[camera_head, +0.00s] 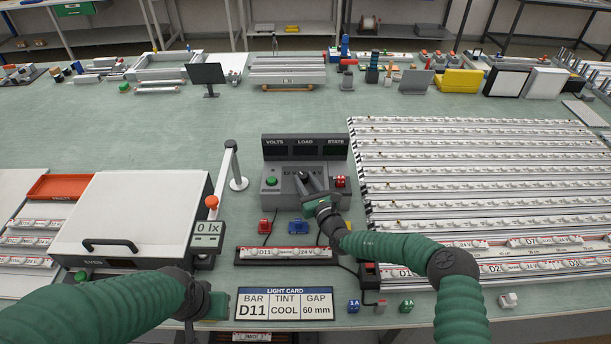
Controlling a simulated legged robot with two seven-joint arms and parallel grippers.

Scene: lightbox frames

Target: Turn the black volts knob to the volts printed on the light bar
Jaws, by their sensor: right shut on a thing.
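The grey power box (270,203) stands mid-table, with a panel above it headed VOLTS, LOAD and STATE. Its displays look dark. "12 V" can be read on its face near the black volts knob (304,177). My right gripper (311,187) is shut on the knob and hides much of it, so its pointer direction is unclear. The light bar (285,253) lies in a dark holder in front of the box; it reads D11 at left and what looks like 24 V at right. My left gripper (214,306) is low at left, beside the light card; its fingers are not clear.
The light card (285,304) reads BAR D11, TINT COOL, GAP 60 mm. A green button (271,181) and a red part (340,182) flank the knob. A white lidded box (140,205) and a 0 lx meter (207,229) stand left. Racks of bars (480,175) fill the right.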

